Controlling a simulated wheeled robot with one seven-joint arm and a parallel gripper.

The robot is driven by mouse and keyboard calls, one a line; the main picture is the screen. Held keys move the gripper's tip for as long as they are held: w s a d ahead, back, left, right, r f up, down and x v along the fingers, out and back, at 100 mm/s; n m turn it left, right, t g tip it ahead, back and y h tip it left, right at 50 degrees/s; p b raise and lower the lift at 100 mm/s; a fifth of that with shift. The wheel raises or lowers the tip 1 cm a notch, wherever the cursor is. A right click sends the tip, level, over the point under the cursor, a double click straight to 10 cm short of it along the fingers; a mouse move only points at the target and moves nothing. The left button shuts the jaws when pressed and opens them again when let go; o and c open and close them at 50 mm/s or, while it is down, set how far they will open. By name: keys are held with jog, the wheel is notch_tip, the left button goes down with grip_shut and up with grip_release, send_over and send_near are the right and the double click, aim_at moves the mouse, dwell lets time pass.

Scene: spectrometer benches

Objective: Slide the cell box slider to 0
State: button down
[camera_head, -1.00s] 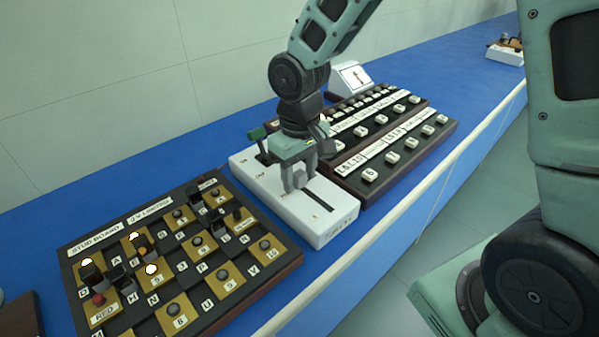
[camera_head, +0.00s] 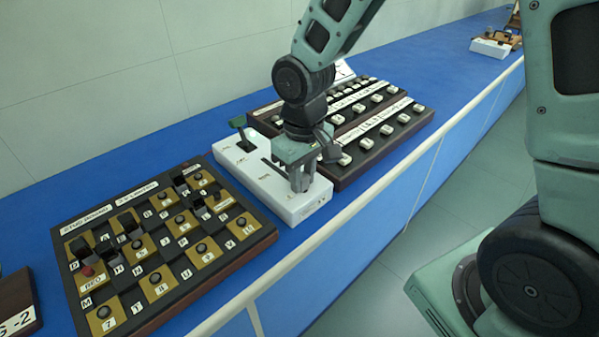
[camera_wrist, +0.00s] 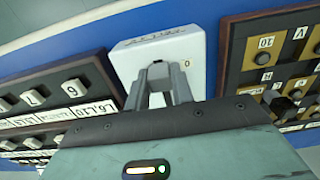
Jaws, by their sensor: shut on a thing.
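The cell box (camera_head: 244,172) is a white box on the blue bench, with a dark slot along its top and a green lever at its back end. My gripper (camera_head: 299,184) points down over the front end of the box and is shut on the slider knob. In the wrist view my gripper (camera_wrist: 160,80) has its fingers together over the white cell box (camera_wrist: 190,48), close to its front edge.
A stud board (camera_head: 160,245) with gold and black squares lies left of the box. Dark key panels with white labels (camera_head: 385,130) stand close on the right. The bench's pale front edge (camera_head: 340,222) runs in front. A white device (camera_head: 490,48) sits far back right.

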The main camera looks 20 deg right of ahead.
aim_at(304, 177)
jog(key=c, duration=1.2)
grip_release()
jog(key=shift+s+d, duration=0.1)
jog(key=shift+s, duration=0.2)
jog(key=shift+w+r, duration=0.1)
jog(key=shift+r, duration=0.1)
notch_tip(304, 177, up, 17)
jog(key=p, duration=0.1)
jog(key=s+a+f+n, duration=0.2)
jog(key=s+a+f, duration=0.1)
jog(key=s, duration=0.6)
jog(key=s+a+f+n, duration=0.2)
jog(key=s+a+f, duration=0.2)
jog(key=s, duration=0.5)
jog(key=shift+f+y, duration=0.3)
jog(key=shift+f, duration=0.4)
